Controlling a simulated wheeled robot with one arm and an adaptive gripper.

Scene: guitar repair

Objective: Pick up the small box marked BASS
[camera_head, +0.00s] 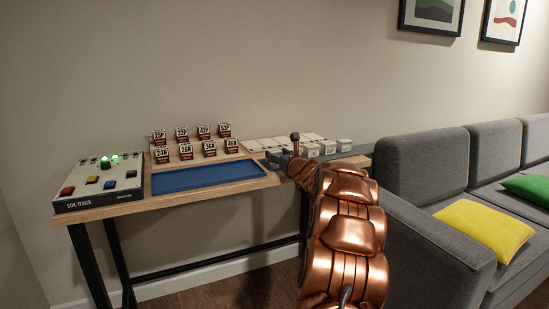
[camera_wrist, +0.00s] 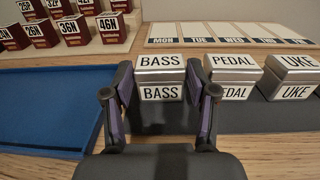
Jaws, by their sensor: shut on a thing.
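The small box marked BASS (camera_wrist: 160,78) is silver-white with a dark-lettered label on its top and front. It stands upright between the two fingers of my gripper (camera_wrist: 166,92) in the wrist view. The fingers are shut on its left and right sides. It is level with its neighbours and I see no gap under it; its lower front is partly hidden. In the head view, my gripper (camera_head: 291,160) is at the front of the table, left of the white boxes, and my arm hides part of the table there.
The box marked PEDAL (camera_wrist: 234,75) stands close to my right finger, with UKE (camera_wrist: 293,77) beyond it. A strip marked with weekdays (camera_wrist: 228,36) lies behind. A blue tray (camera_wrist: 45,110) and red number boxes (camera_wrist: 65,35) are left. A coil tester (camera_head: 100,180) stands at far left.

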